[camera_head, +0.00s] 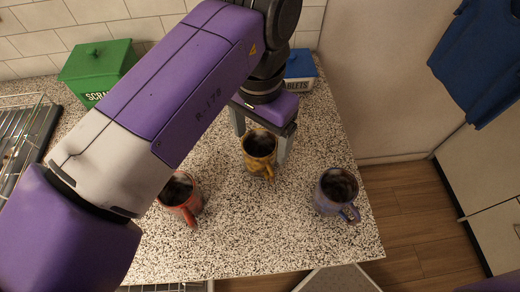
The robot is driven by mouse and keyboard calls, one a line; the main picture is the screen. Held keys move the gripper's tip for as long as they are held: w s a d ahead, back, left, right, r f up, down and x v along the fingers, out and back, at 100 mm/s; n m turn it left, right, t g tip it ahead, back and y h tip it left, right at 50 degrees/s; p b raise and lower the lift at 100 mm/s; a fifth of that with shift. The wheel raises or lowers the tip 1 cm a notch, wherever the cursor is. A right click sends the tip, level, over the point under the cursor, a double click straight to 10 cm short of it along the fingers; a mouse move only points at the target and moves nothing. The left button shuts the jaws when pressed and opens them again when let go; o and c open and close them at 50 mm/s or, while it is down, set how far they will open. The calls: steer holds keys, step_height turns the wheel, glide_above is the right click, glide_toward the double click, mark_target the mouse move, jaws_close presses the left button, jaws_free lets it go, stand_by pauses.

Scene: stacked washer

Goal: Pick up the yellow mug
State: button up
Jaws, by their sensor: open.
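The yellow mug (260,149) stands upright on the speckled countertop near the middle of the head view, its handle toward the front. My gripper (262,148) reaches down over it from behind, with one grey finger to the left and one to the right of the mug. The fingers are open. The left finger is partly hidden, and I cannot tell whether either finger touches the mug.
A red mug (181,196) stands front left, partly behind my arm. A purple mug (335,192) stands front right, near the counter's (250,237) right edge. A green box (97,66) and a blue-lidded box (300,68) stand at the back. A wire rack (27,127) is at left.

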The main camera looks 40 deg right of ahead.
mark_target(259, 153)
step_height(259, 153, down, 6)
steer(key=shift+w+a+r, duration=0.1)
steer(key=shift+w+r, duration=0.05)
steer(key=c, duration=1.7)
steer(key=shift+r, duration=0.1)
steer(key=shift+c, duration=0.2)
